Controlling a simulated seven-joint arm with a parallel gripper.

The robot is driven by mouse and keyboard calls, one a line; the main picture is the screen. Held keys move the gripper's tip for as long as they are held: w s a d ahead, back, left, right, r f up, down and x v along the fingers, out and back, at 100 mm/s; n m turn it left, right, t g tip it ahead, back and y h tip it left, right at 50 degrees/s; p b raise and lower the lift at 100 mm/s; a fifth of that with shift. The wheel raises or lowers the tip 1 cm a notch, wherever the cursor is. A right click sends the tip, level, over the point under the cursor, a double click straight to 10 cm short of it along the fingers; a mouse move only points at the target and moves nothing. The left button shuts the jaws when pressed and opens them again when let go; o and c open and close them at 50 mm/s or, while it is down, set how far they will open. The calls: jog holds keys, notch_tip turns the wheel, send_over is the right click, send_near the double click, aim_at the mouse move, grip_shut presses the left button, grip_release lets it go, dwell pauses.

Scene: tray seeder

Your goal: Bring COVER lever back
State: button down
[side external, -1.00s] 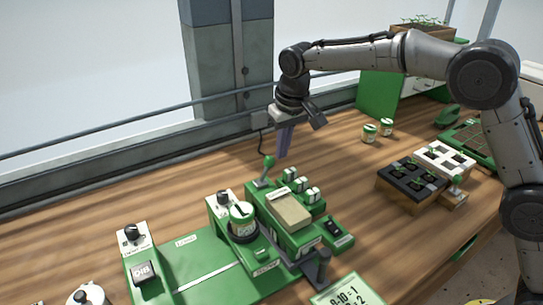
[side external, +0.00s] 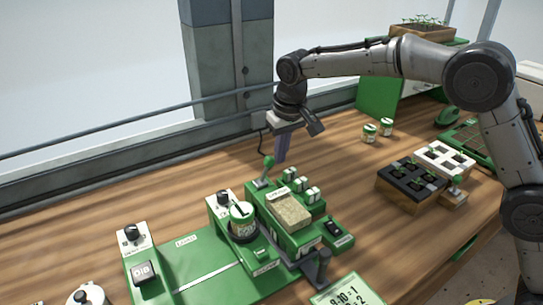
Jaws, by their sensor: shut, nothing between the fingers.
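A lever with a green ball knob (side external: 268,162) stands at the back left corner of the green seeder machine (side external: 318,240). I take it for the COVER lever, though its label is too small to read. My gripper (side external: 281,160) points down with its fingers shut and empty. The fingertips are just right of the knob in the picture; I cannot tell whether they touch it. A tan, grainy bed (side external: 291,213) shows in the machine's top beside several small white-and-green blocks.
A green-and-white can (side external: 241,217) stands on the machine's left part. A black seedling tray (side external: 412,180) and a white tray (side external: 444,158) sit at the right. Two small cans (side external: 370,133) stand at the back.

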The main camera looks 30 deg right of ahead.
aim_at(264, 174)
jog(key=shift+a, duration=2.35)
jog(key=shift+d+r, duration=0.2)
jog(key=shift+r, duration=0.8)
jog(key=shift+d+r, duration=0.25)
jog(key=shift+r, duration=0.8)
jog(key=shift+d+r, duration=0.2)
jog(key=shift+r, duration=0.8)
